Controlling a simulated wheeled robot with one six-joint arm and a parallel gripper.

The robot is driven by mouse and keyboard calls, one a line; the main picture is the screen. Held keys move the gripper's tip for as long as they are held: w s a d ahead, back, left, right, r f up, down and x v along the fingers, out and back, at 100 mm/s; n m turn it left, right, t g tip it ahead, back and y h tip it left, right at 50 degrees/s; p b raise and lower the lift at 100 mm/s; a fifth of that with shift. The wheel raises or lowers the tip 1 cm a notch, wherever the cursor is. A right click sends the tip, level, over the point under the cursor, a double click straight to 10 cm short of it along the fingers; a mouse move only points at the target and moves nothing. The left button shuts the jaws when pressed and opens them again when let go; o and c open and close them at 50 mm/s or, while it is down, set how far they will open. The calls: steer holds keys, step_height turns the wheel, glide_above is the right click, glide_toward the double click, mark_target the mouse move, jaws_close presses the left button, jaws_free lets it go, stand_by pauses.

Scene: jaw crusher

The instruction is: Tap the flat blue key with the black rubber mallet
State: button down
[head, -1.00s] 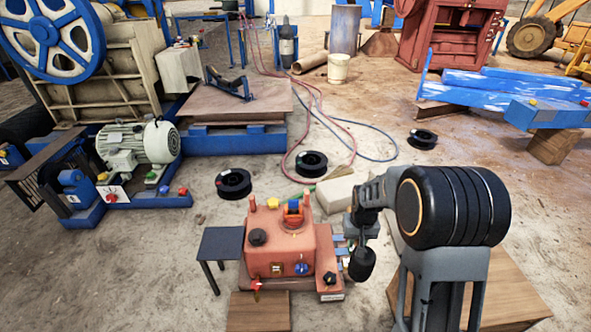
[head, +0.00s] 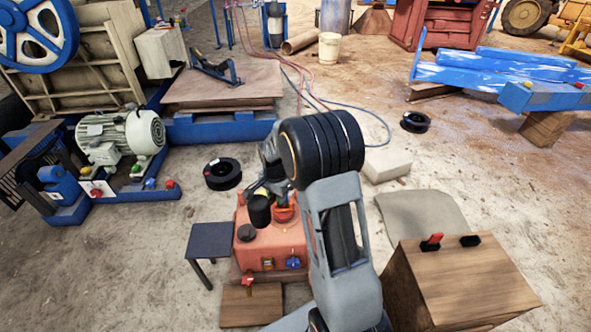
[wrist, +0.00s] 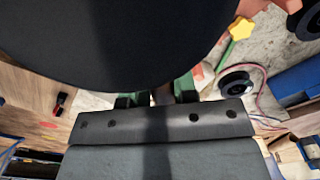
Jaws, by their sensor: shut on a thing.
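The black rubber mallet (head: 260,210) is in my gripper (head: 270,186), held over the top of the salmon-red machine box (head: 272,245) in the head view. In the wrist view my gripper (wrist: 158,99) is shut on its handle, and the mallet's dark head (wrist: 130,40) fills the upper middle. I cannot make out the flat blue key; the mallet and my arm cover much of the box top. A red-orange ring-shaped part (head: 285,214) shows just right of the mallet head. I cannot tell whether the mallet touches anything.
A black knob (head: 246,232) stands on the box top, left of the mallet. A blue knob (head: 293,263) is on its front. A small dark table (head: 212,240) stands left, and a wooden crate (head: 465,280) right. The wrist view shows a yellow star knob (wrist: 242,28).

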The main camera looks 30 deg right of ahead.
steer(key=w+d+r+m+p, duration=0.1)
steer(key=d+m, duration=0.3)
steer(key=m, duration=0.5)
steer(key=w+d+r+m, duration=0.1)
steer(key=d+r+m, duration=0.2)
steer(key=m, duration=0.6)
steer(key=shift+d+r+m+p, duration=0.3)
steer(key=shift+d+r+p, duration=0.1)
steer(key=shift+d, duration=0.7)
step_height(320, 180, down, 12)
steer(key=b, duration=0.7)
steer(key=shift+r+p, duration=2.4)
steer(key=shift+r, duration=0.2)
